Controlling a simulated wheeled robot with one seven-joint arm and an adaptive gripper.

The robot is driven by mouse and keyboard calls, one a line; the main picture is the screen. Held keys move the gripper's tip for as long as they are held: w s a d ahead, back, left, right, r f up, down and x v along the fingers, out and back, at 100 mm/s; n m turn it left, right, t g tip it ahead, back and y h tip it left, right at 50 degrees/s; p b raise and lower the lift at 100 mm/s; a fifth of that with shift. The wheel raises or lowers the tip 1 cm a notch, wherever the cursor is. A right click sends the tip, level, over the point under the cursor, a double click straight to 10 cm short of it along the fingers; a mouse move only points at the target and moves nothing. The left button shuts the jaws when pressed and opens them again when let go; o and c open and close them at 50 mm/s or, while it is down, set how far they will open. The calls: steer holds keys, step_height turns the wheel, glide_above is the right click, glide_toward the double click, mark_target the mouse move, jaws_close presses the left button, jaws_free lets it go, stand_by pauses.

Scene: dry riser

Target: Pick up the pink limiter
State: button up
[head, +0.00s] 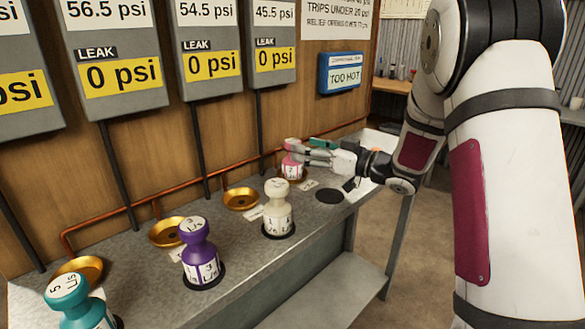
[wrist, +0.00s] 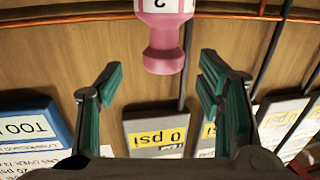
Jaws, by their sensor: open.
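The pink limiter (head: 291,169) stands upright at the far end of the grey bench, over a brass-coloured dish. Its knob is partly hidden by my gripper (head: 308,150) in the head view. In the wrist view the pink limiter (wrist: 165,35) shows upside down at the top centre, its white label band cut by the frame edge. My gripper (wrist: 162,80) is open, with teal pads on either side of the limiter's line. Nothing is held.
A white limiter (head: 278,210), a purple limiter (head: 199,255) and a teal limiter (head: 75,303) stand nearer on the bench. Empty brass dishes (head: 241,199) lie along the back.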

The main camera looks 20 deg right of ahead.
mark_target(292, 141)
steer(key=b+x, duration=0.1)
steer(key=x, duration=0.4)
steer(key=shift+s+a+r, duration=0.1)
steer(key=shift+a+r, duration=0.05)
jaws_close()
